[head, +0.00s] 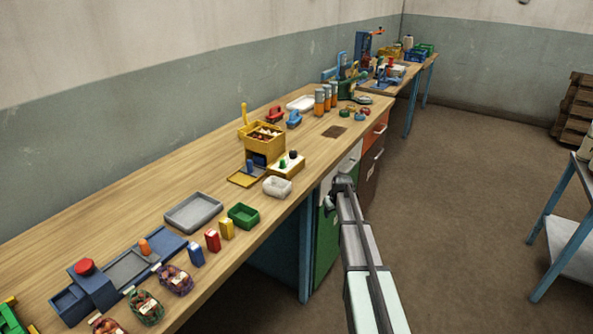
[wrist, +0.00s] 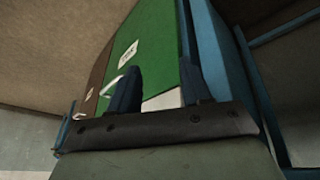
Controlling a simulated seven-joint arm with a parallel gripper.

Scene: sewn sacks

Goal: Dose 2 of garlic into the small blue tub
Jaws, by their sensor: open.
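My gripper (head: 343,184) is in front of the bench's near edge, beside the cabinet fronts, apart from everything on the worktop. In the wrist view my gripper (wrist: 160,82) has its two dark fingers spread, with nothing between them. A yellow dispenser (head: 250,146) stands on the bench, its top hopper filled with small brown and pale pieces; I cannot tell if they are garlic. A dark blue box (head: 258,158) sits in its lower opening. A blue open bin (head: 70,304) stands at the lower left. I cannot tell which blue thing is the small tub.
Several netted sacks (head: 175,280) lie lower left. A green cabinet door (wrist: 140,55) fills the wrist view's middle.

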